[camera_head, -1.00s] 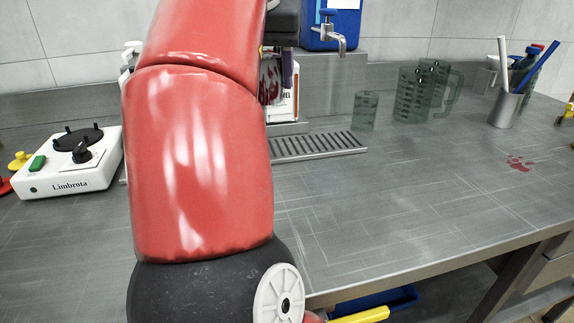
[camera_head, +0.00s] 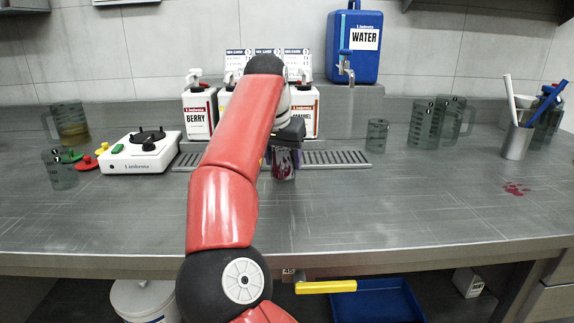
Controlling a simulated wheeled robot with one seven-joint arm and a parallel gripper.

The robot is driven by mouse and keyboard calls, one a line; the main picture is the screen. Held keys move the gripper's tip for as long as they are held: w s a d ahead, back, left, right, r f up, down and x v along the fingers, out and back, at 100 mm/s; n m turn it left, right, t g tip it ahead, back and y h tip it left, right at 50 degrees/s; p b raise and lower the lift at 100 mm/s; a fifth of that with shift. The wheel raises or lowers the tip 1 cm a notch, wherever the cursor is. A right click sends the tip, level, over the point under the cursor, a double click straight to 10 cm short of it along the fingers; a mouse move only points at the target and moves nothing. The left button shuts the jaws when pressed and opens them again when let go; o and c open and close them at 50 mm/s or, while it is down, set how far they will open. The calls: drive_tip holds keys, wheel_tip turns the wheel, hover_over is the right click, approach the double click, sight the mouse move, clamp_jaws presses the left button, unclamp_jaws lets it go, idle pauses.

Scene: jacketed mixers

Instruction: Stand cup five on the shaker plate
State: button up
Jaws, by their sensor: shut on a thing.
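The shaker (camera_head: 140,153) is a white box on the bench, left of my arm, with a dark round plate (camera_head: 148,135) on top. Nothing stands on the plate. My gripper (camera_head: 287,145) is shut on a small cup (camera_head: 284,165) with dark red contents, in front of the dispensers and right of the shaker. The cup looks upright. My arm and gripper hide its upper part, and I cannot read a number on it.
Pump bottles, including a berry bottle (camera_head: 200,113), stand behind a drip grate (camera_head: 336,158). A blue water tank (camera_head: 354,47) is at the back. Clear jugs (camera_head: 70,124) and a beaker (camera_head: 60,170) flank the shaker's left.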

drive_tip(key=shift+s+f, duration=0.1)
drive_tip(key=shift+f, duration=0.1)
drive_tip(key=shift+f, duration=0.1)
drive_tip(key=o, duration=1.2)
